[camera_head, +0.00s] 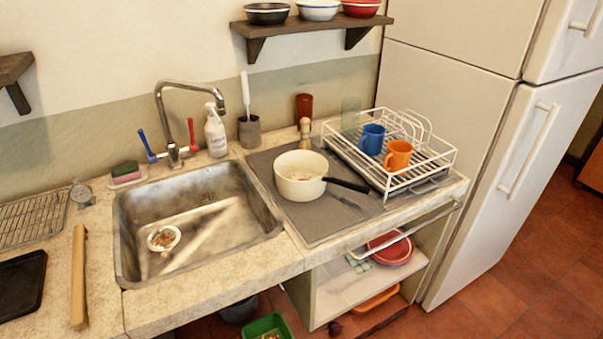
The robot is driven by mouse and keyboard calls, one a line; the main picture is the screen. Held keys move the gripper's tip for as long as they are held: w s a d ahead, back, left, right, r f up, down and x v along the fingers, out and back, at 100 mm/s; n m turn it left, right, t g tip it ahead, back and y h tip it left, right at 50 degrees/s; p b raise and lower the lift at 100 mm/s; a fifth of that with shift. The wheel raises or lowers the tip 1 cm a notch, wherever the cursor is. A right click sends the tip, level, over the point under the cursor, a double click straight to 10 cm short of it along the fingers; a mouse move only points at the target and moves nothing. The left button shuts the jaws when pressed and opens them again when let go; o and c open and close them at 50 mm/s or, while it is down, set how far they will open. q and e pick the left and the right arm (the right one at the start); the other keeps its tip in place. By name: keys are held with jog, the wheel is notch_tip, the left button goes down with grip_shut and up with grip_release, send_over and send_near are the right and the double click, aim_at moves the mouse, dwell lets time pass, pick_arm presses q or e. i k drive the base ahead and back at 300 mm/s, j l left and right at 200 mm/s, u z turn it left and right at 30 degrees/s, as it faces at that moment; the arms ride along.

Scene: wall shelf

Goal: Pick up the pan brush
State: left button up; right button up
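A small pale wooden brush with a rounded handle, which looks like the pan brush (305,133), stands upright on the counter behind the cream pot. Its lower end is close behind the pot's rim. A long white-handled tool (245,92) stands in a grey cup (250,132) to its left, its head hidden in the cup. Neither of my grippers is in view.
The cream pot (299,176) has a black handle pointing right. A white dish rack (420,160) holds a blue mug (372,139) and an orange mug (398,156). A soap bottle (215,134), a brown tumbler (304,106) and the sink (150,205) are nearby.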

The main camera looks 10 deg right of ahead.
aim_at(304, 142)
jog(key=i+l+u, duration=0.15)
jog(key=l+u, duration=0.2)
jog(key=i+l+u, duration=0.1)
jog(key=l+u, duration=0.65)
jog(key=i+j, duration=0.05)
